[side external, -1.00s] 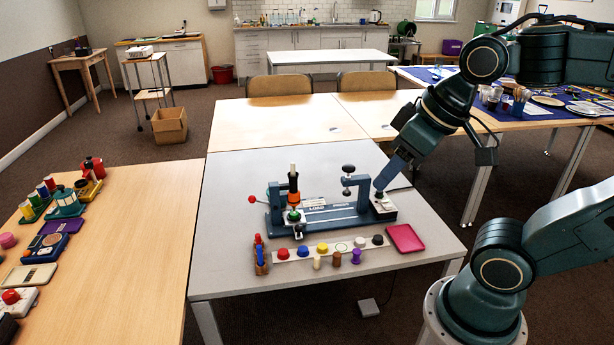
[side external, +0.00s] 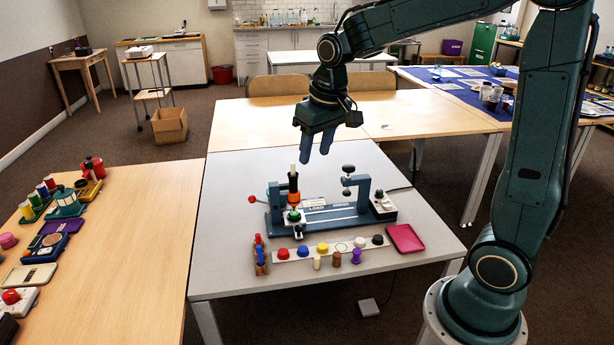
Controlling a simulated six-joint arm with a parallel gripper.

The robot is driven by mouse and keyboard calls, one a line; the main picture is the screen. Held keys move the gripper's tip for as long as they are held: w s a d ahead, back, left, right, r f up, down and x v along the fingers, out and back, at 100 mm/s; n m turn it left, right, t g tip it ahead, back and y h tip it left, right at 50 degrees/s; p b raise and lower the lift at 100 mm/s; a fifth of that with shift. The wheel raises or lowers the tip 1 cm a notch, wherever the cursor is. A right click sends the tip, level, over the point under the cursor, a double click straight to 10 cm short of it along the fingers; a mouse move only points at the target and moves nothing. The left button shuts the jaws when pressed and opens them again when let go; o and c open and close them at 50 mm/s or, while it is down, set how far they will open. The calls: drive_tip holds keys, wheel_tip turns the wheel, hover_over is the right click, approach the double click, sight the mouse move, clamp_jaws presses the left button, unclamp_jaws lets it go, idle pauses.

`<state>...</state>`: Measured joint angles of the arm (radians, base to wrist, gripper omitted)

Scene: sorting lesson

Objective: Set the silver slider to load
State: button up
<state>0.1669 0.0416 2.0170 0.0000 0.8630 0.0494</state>
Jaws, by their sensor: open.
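A blue bench fixture (side external: 345,222) stands on the grey table, with a pale lettered strip and rail along its middle. An orange and black column (side external: 293,190) with a white top rises at its left end.
A red ball-ended lever (side external: 252,199) sticks out left. A C-shaped arm with a black knob (side external: 348,169) and a control box (side external: 384,206) stand at right. In front are a strip of coloured caps (side external: 297,251), several small pegs and a pink tray (side external: 405,238).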

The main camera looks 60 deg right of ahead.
drive_tip(key=w+d+f+m+g, duration=0.1)
drive_tip(key=w+d+f, duration=0.3)
drive_tip(key=w+f, duration=0.35)
drive_tip(key=m+g, duration=0.1)
drive_tip(key=g, duration=0.1)
hover_over(299, 227)
wheel_tip(299, 227, down, 10)
drive_tip(key=shift+w+f, duration=0.1)
wheel_tip(299, 227, down, 14)
drive_tip(key=shift+r, duration=0.25)
clamp_jaws()
